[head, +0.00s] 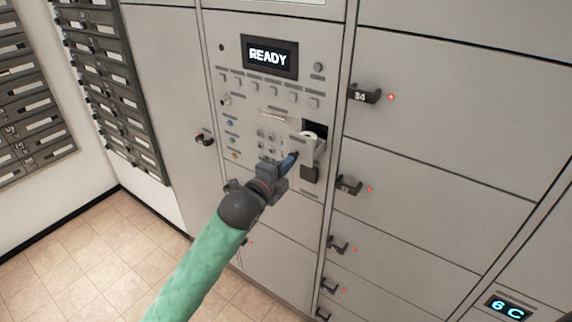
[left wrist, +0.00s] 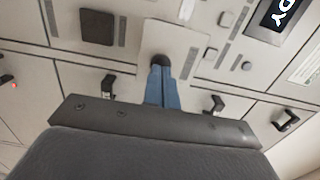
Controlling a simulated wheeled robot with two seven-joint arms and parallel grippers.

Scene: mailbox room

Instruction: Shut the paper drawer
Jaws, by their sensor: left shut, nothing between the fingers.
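The paper drawer (head: 306,146) sticks out of the grey control panel, with a white paper roll in it and a dark opening (head: 316,129) behind it. My left gripper (head: 292,158) is shut and empty, with its blue fingertips at the drawer's front. In the left wrist view the drawer's pale front (left wrist: 184,42) fills the middle top, and the blue fingers (left wrist: 163,75) reach to a dark round knob on it. The fingers overlap the knob; I cannot tell whether they touch it. My right gripper is not in view.
A READY display (head: 269,57) and several buttons are above the drawer. Locker doors with dark handles (head: 364,94) stand to the right. Dark mailboxes (head: 112,82) line the left wall. The tiled floor (head: 95,250) at lower left is clear.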

